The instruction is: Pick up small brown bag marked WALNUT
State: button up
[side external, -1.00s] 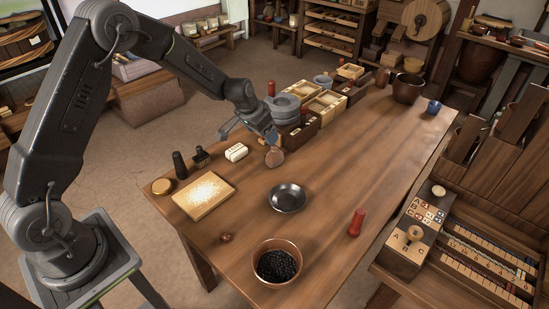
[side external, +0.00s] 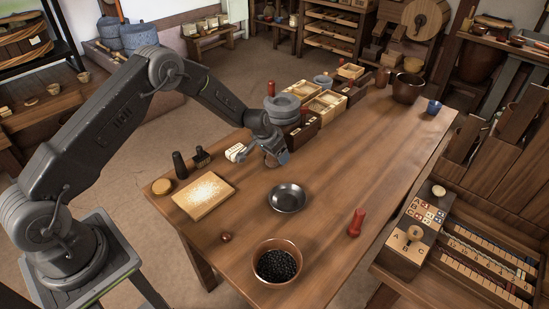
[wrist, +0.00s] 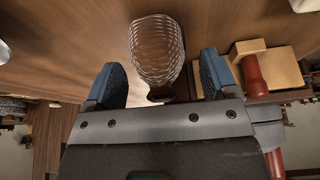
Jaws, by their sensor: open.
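I cannot make out a small brown bag marked WALNUT in either view. My gripper (side external: 265,159) is open and low over the table, behind the dark bowl, and it also shows in the wrist view (wrist: 160,78). A rounded, mesh-patterned object (wrist: 156,48) with a dark lower end lies between and beyond the two blue fingers. In the side view a small brown part of an object (side external: 271,159) shows at the fingers, mostly hidden by them. I cannot tell whether the fingers touch it.
A pale block (side external: 233,151) sits just left of my gripper. Stacked grey stones (side external: 282,107) and wooden boxes (side external: 327,104) stand behind it. A dark bowl (side external: 288,198), a flour-dusted board (side external: 203,195) and a red cylinder (side external: 356,222) are nearer.

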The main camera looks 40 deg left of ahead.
jog(key=c, duration=1)
jog(key=shift+c, duration=0.3)
jog(key=shift+r, duration=0.15)
